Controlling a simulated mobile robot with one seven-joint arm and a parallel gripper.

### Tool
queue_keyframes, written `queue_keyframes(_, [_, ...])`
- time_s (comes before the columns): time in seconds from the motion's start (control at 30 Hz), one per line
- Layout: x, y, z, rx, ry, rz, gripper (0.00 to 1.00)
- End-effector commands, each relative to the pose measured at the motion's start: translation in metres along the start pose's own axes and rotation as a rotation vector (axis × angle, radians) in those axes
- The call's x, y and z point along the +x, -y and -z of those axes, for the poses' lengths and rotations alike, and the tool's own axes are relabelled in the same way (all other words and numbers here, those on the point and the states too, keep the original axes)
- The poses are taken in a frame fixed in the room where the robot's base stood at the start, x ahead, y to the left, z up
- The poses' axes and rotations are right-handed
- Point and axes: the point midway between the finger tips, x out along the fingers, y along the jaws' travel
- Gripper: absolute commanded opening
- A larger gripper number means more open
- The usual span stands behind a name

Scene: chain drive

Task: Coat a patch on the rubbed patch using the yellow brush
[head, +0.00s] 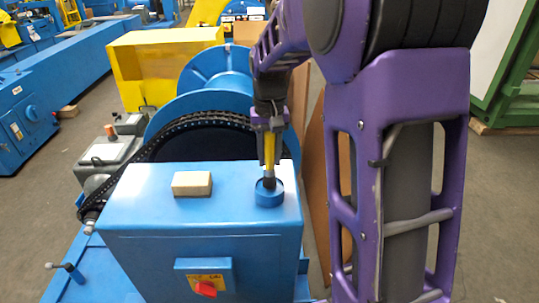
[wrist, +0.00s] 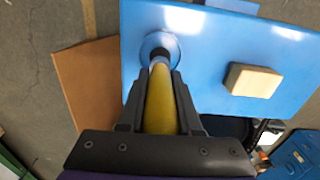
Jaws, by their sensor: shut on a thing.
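My gripper (head: 268,150) is shut on the yellow brush (wrist: 160,100), which points down with its yellow handle between the fingers. In the head view, the brush's dark lower end stands in a small round blue cup (head: 268,197) on the blue box top. The wrist view shows the brush tip inside the cup's ring (wrist: 147,42); the bristles are hidden. My gripper (wrist: 160,82) is above the cup. I cannot make out the rubbed patch for sure; pale spots on the blue top in the wrist view may be glare.
A cream block (head: 192,184) lies on the blue box (head: 150,215), left of the cup. Behind the box are a black chain (head: 190,122) and a large blue drum (head: 215,70). A red switch (head: 206,288) is on the box front. The box top between block and cup is clear.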

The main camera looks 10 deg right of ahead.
Motion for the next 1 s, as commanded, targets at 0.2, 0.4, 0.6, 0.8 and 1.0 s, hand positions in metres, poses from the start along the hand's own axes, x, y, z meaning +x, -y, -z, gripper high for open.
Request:
queue_keyframes(0.2, [0.002, 0.000, 0.000, 0.000, 0.000, 0.000, 0.00])
queue_keyframes(0.4, [0.004, 0.000, 0.000, 0.000, 0.000, 0.000, 0.00])
queue_keyframes(0.6, [0.007, 0.000, 0.000, 0.000, 0.000, 0.000, 0.00])
queue_keyframes(0.8, [0.009, 0.000, 0.000, 0.000, 0.000, 0.000, 0.00])
queue_keyframes(1.0, [0.010, 0.000, 0.000, 0.000, 0.000, 0.000, 0.00])
